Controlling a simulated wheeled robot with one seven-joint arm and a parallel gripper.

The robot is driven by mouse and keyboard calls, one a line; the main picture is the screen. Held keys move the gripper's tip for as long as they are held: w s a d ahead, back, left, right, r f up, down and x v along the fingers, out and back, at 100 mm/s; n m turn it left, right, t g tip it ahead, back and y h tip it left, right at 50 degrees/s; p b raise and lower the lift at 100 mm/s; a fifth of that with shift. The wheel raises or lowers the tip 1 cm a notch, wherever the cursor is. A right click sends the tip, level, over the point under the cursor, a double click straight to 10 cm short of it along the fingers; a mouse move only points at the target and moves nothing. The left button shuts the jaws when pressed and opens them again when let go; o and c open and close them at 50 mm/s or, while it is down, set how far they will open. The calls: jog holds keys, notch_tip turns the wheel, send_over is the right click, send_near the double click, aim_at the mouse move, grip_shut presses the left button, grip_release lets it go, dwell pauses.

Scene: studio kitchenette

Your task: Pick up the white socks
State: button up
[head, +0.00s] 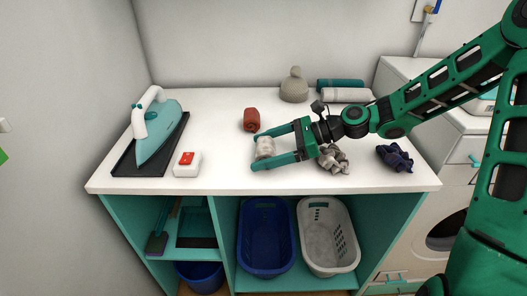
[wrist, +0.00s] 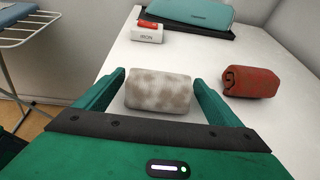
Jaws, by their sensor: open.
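The white socks (head: 264,147) are a rolled, whitish bundle with grey-brown blotches lying on the white counter. In the wrist view the bundle (wrist: 158,92) sits between the two green fingers. My gripper (head: 264,149) is open, with one finger on each side of the roll. In the wrist view my gripper (wrist: 158,88) shows a narrow gap beside the roll on each side; whether a finger touches it is hard to tell.
A red roll (head: 251,119) lies close behind my gripper. A grey crumpled cloth (head: 333,160) lies under my wrist, a dark blue one (head: 395,157) farther right. An iron (head: 156,125) and a white box with a red top (head: 187,165) stand left.

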jog(key=c, duration=1.1)
jog(key=shift+r, duration=0.15)
jog(key=shift+c, duration=0.2)
